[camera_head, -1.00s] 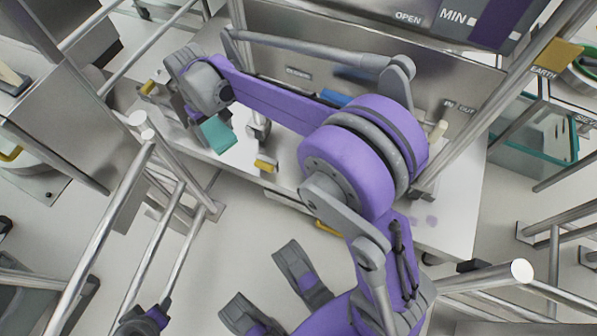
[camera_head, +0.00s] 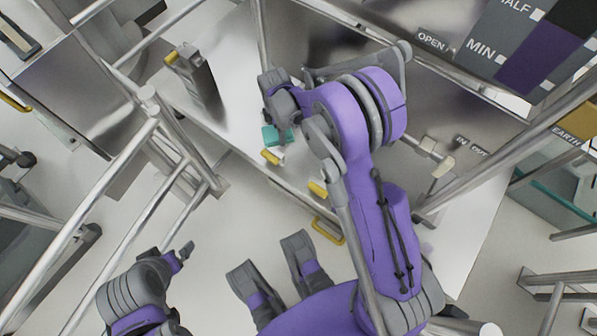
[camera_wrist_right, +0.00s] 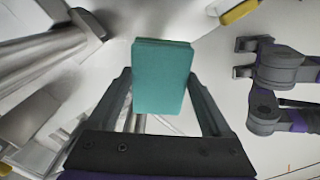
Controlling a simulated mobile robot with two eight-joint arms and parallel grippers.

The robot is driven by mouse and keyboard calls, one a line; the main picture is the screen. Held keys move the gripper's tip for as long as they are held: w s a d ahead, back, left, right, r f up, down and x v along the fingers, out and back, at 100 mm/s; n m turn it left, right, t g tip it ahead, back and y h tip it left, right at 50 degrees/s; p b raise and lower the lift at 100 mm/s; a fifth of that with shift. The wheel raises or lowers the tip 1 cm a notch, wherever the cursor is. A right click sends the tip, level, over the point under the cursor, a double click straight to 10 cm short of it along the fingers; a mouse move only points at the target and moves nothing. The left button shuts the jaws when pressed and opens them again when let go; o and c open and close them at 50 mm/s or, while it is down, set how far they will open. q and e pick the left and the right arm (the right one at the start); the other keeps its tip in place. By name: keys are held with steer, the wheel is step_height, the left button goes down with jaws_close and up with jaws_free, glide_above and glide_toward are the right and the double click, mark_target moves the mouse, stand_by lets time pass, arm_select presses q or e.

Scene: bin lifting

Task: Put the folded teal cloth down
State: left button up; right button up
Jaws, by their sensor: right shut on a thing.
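The folded teal cloth (camera_head: 275,136) is a small thick block near the front edge of the steel bench (camera_head: 235,112). It fills the middle of the right wrist view (camera_wrist_right: 162,78), upright between the fingers. My right gripper (camera_wrist_right: 160,88) is shut on it. In the head view the right wrist partly hides the cloth and the fingers, and I cannot tell whether the cloth touches the bench. My left gripper (camera_head: 184,251) is low at the left, away from the cloth. Its finger opening is too small to make out.
Yellow-handled pieces (camera_head: 271,157) sit at the bench's front edge, close to the cloth. A grey box-like fixture (camera_head: 196,78) stands on the bench at left. Steel rails (camera_head: 115,215) rise at left and right. Bare bench lies between the fixture and my right wrist.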

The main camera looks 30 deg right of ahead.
steer(key=s+d+f+n, duration=0.1)
steer(key=s+f+n, duration=0.1)
steer(key=f+n, duration=0.2)
steer(key=s+d+f+n, duration=0.1)
steer(key=s+f+n, duration=0.1)
steer(key=f+n, duration=0.2)
steer(key=s+d+f+n, duration=0.1)
steer(key=f+n, duration=0.3)
steer(key=f, duration=0.5)
steer(key=shift+s, duration=0.7)
steer(key=shift+f+b, duration=0.65)
steer(key=shift+f, duration=1.4)
steer(key=shift+f, duration=0.15)
steer(key=o, duration=1.2)
steer(key=shift+o, duration=0.2)
